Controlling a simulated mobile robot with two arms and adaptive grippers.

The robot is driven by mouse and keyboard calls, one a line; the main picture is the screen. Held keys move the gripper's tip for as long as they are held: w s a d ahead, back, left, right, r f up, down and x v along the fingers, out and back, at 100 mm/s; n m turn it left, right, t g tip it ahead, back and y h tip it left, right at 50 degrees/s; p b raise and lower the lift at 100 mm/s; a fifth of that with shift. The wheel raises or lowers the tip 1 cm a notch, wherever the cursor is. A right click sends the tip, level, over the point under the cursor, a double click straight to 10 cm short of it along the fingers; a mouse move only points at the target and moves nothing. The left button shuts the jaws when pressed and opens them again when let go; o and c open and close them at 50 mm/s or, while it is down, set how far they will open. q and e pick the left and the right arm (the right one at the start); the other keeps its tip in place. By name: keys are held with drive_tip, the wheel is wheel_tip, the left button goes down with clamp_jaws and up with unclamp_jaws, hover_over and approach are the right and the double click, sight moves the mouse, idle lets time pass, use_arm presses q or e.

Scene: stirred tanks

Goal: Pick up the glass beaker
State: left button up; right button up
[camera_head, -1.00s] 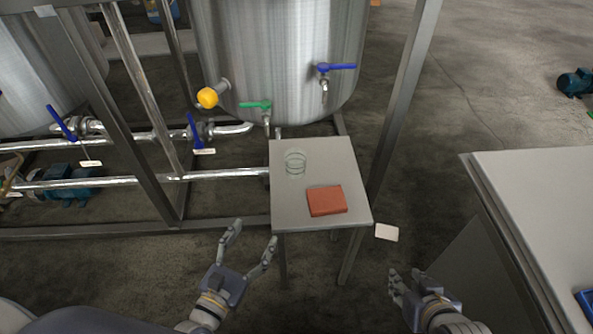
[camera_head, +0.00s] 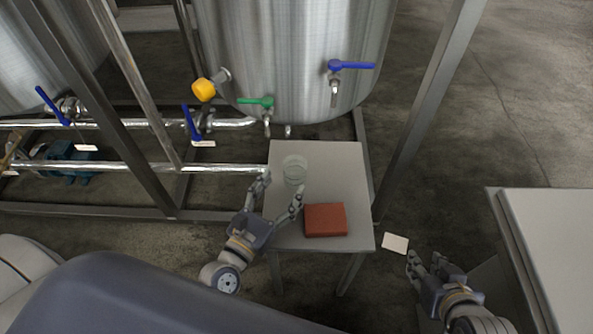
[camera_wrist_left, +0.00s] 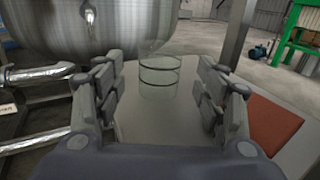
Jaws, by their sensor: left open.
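The clear glass beaker (camera_head: 294,170) stands upright on the small grey table (camera_head: 340,165) near its back left. My left gripper (camera_head: 281,188) is open and empty, just in front of the beaker at the table's left side. In the left wrist view the beaker (camera_wrist_left: 159,76) shows ahead, centred between the two open fingers (camera_wrist_left: 160,100) and apart from them. My right gripper (camera_head: 428,262) is off to the right of the table, over the floor, away from the beaker. Whether its fingers are open or shut is not clear.
A reddish-brown block (camera_head: 325,220) lies on the table right of my left gripper. A steel tank (camera_head: 290,60) with a green-handled valve (camera_head: 256,102) and a blue-handled valve (camera_head: 350,66) stands behind. A larger grey table (camera_head: 550,240) is at the right.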

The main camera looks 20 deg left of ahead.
sight(300, 162)
use_arm(q)
drive_tip(key=w, duration=0.2)
drive_tip(key=w+d, duration=0.1)
drive_tip(key=w, duration=0.4)
drive_tip(key=shift+w+d, duration=0.2)
drive_tip(key=shift+d, duration=0.05)
drive_tip(key=c, duration=1.2)
